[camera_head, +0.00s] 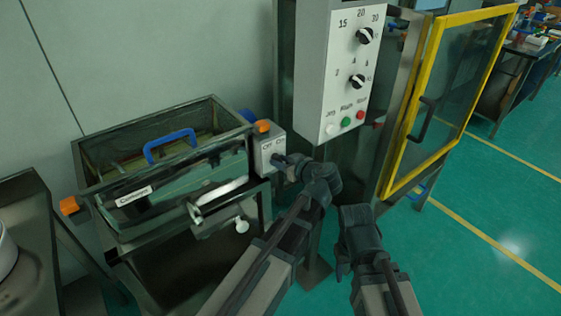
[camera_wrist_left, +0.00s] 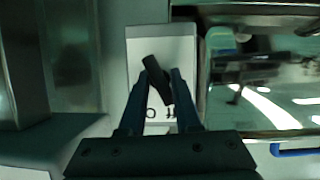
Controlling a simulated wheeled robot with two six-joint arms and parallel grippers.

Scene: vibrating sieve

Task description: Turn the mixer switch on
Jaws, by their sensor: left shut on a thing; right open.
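The mixer switch is a dark knob (camera_wrist_left: 155,70) on a small light box (camera_head: 268,150) marked Off and On, fixed at the right end of the glass-sided tank. My left gripper (camera_head: 285,163) reaches the face of this box. In the left wrist view the fingers of my left gripper (camera_wrist_left: 161,88) are closed on the knob from both sides, and the knob looks tilted. In the head view the gripper hides most of the knob. My right gripper (camera_head: 358,235) is lower and to the right, apart from the switch. Its fingertips are hard to make out.
The metal-framed tank (camera_head: 165,215) with a blue handle (camera_head: 170,143) stands at the left. A grey control panel (camera_head: 342,85) with two dials and several buttons hangs above right. A yellow-framed door (camera_head: 428,110) stands open beside it. The green floor (camera_head: 480,220) at right is clear.

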